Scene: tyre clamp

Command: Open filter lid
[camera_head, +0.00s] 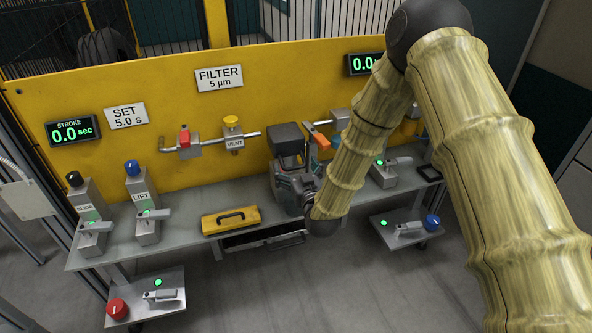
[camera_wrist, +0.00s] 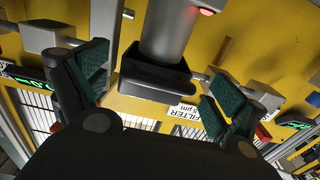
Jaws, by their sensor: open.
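A grey upright filter housing, topped by a dark square cap that looks like the filter lid (camera_head: 287,136), stands at mid-bench in the head view. The wrist view is upside down; there the dark cap (camera_wrist: 152,78) sits on the grey housing (camera_wrist: 168,28). The cap appears down on the housing. My gripper (camera_head: 296,188) is in front of the housing, low at the bench. In the wrist view its two green-padded fingers are spread wide, one to each side of the cap, with nothing held. Whether they touch it cannot be told. My gripper and arm hide the housing's lower part.
A yellow case with a black handle (camera_head: 230,219) lies on the bench (camera_head: 185,232) left of my gripper. An orange lever (camera_head: 319,139) stands close right of the cap. Pipes and valves line the yellow panel (camera_head: 160,90) behind. Control posts stand at both bench ends.

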